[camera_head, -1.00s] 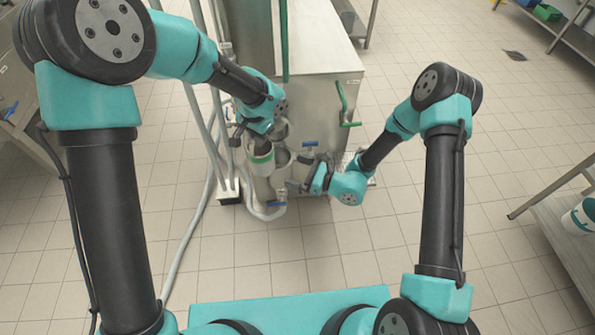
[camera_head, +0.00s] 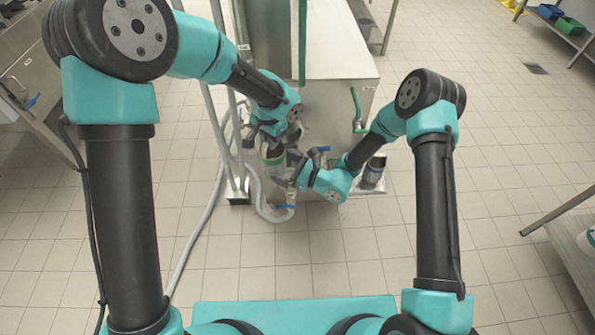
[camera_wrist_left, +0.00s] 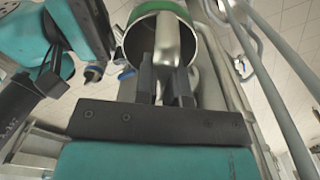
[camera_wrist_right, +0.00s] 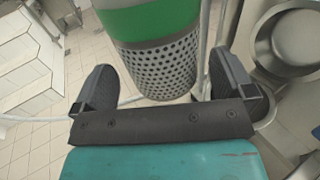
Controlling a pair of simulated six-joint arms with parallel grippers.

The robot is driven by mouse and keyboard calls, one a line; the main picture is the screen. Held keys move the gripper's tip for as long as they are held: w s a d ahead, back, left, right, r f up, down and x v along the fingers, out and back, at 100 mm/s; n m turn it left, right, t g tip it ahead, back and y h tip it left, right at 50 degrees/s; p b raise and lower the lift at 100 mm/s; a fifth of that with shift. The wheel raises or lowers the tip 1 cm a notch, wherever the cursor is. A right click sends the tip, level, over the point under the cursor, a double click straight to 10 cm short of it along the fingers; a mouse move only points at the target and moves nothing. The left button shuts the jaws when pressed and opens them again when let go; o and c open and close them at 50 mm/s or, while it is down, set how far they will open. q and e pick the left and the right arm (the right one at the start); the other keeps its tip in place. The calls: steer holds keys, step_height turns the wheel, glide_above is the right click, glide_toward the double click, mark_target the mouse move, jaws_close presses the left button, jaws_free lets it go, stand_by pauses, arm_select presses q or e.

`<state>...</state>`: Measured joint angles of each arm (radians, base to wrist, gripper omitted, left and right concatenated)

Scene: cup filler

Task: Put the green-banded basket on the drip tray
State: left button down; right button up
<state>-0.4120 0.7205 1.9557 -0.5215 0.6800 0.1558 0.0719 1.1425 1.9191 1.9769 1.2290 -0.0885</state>
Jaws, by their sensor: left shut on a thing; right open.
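The green-banded basket (camera_head: 273,156) hangs in front of the steel machine. In the right wrist view it shows a green band (camera_wrist_right: 152,20) above a perforated metal lower part (camera_wrist_right: 158,68). My left gripper (camera_head: 270,140) is shut on it; in the left wrist view the fingers (camera_wrist_left: 164,88) close on a metal strip at its open top. My right gripper (camera_head: 290,180) is open, its fingers (camera_wrist_right: 165,88) on either side of the basket's perforated part, apart from it. I cannot surely tell which surface is the drip tray.
A dark-topped cylinder (camera_head: 373,170) stands on a low ledge right of my right gripper. Blue-handled valves (camera_head: 318,150) and a pale hose (camera_head: 255,190) are close by. Round metal openings (camera_wrist_right: 290,40) show in the right wrist view. The tiled floor in front is clear.

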steer(key=shift+x, duration=2)
steer(key=c, duration=0.8)
arm_select(q)
steer(key=c, duration=1.1)
jaws_free()
arm_select(e)
steer(key=shift+c, duration=0.2)
arm_select(q)
steer(key=shift+r, duration=0.15)
step_height(320, 180, up, 12)
steer(key=shift+f, duration=0.1)
steer(key=shift+f, duration=0.15)
